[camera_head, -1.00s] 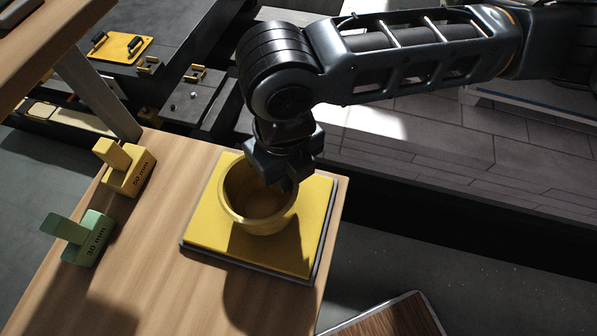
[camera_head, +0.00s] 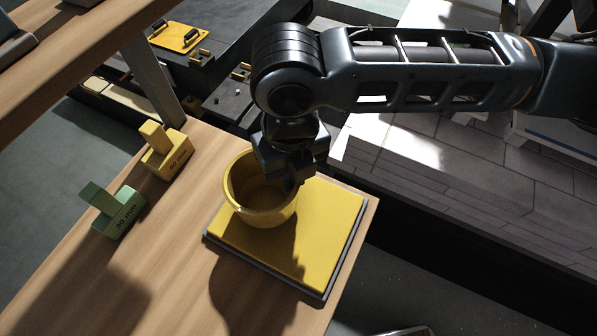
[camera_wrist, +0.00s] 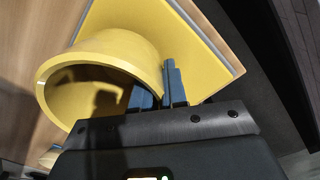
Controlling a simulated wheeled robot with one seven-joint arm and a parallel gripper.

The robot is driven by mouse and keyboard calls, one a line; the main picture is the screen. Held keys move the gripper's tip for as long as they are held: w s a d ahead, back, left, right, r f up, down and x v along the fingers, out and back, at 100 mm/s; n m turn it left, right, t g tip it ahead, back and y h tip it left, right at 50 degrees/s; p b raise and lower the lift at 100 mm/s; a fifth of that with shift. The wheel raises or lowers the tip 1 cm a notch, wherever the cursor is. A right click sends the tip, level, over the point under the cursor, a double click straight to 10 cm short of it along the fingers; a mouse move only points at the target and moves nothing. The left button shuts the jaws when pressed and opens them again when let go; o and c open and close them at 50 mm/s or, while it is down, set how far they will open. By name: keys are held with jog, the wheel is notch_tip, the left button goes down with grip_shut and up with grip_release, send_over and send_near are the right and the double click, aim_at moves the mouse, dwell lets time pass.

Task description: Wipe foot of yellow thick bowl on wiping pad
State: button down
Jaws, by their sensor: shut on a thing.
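The yellow thick bowl (camera_head: 258,205) is upright with its opening facing up. It is at the far left part of the yellow wiping pad (camera_head: 315,240), near the pad's left edge. My gripper (camera_head: 288,178) comes down from above and is shut on the bowl's right wall. In the wrist view, the blue fingers of my gripper (camera_wrist: 158,92) stand on either side of the wall of the bowl (camera_wrist: 125,45). The bowl's foot is hidden, so I cannot tell whether it touches the pad (camera_wrist: 195,50).
A yellow block marked 50 mm (camera_head: 167,155) and a green block marked 30 mm (camera_head: 115,212) stand left on the wooden table (camera_head: 165,265). A wooden shelf (camera_head: 95,60) overhangs the upper left. The table edge lies just right of the pad.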

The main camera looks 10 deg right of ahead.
jog(key=shift+s+d+r, duration=0.1)
jog(key=shift+s+d, duration=1.15)
jog(key=shift+d, duration=0.25)
jog(key=shift+s+d+f, duration=0.1)
jog(key=shift+s+d, duration=0.55)
jog(key=shift+d, duration=0.15)
jog(key=shift+s+d+f, duration=0.1)
jog(key=shift+s+d, duration=0.5)
jog(key=shift+d, duration=0.2)
jog(key=shift+w+a+r, duration=0.1)
jog(key=shift+w+a, duration=1.15)
jog(key=shift+a, duration=0.3)
notch_tip(320, 180, up, 7)
jog(key=p, duration=0.5)
